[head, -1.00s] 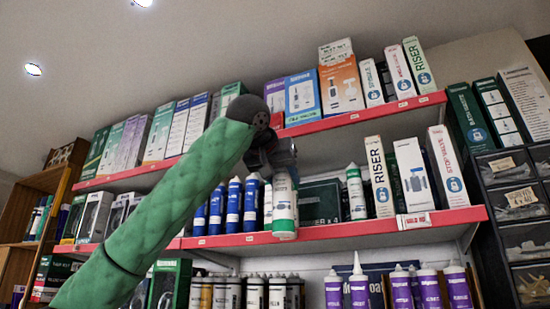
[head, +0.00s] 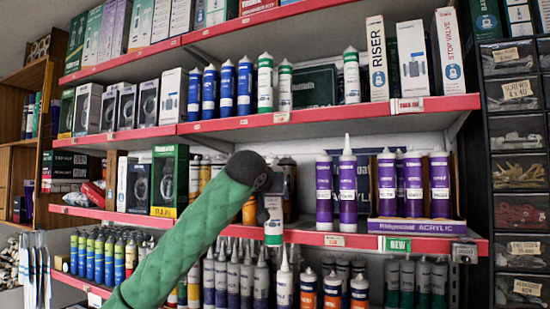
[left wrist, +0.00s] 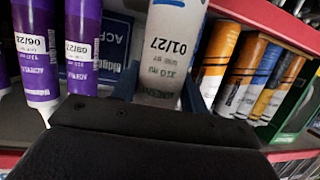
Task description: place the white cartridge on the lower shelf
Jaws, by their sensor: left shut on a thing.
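My left gripper (head: 278,190) is shut on a white cartridge (head: 273,220) with a green band, held roughly upright. In the head view it is in front of the shelf (head: 390,241) with the purple cartridges, its lower end overlapping the red shelf edge. I cannot tell whether it touches the shelf. In the left wrist view the cartridge (left wrist: 170,50) shows a "01/27" label between the fingers. My forearm and gripper hide part of it and of the shelf behind. My right gripper is not in view.
Purple cartridges (head: 324,190) stand just right of the held cartridge, some in a purple acrylic box (head: 416,231). Orange-and-white cartridges (left wrist: 243,75) stand on the other side. Similar white cartridges (head: 265,84) stand on the shelf above.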

